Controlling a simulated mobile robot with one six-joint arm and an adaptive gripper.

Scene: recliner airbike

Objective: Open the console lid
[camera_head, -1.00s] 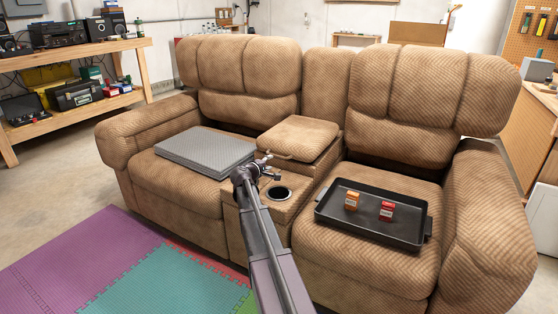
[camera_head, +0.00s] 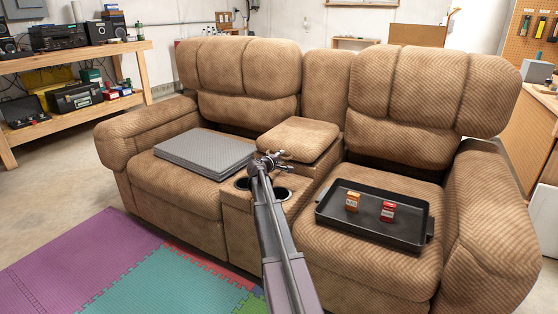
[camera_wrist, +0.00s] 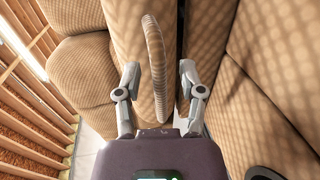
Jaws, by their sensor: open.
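The console lid (camera_head: 298,136) is a tan padded cushion between the two seats of the recliner sofa. It lies closed, and its front edge is near my gripper (camera_head: 276,157). A tan pull strap (camera_wrist: 154,62) shows as a curved loop in the wrist view. My gripper's two fingers (camera_wrist: 160,75) are open, one on each side of the strap, and neither is clearly touching it. In the head view the strap is mostly hidden by the gripper and too small to make out.
Two cup holders (camera_head: 283,194) sit in the console in front of the lid, partly behind my arm. A black tray (camera_head: 372,231) with two small boxes is on the right seat. A grey slab (camera_head: 205,151) lies on the left seat.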

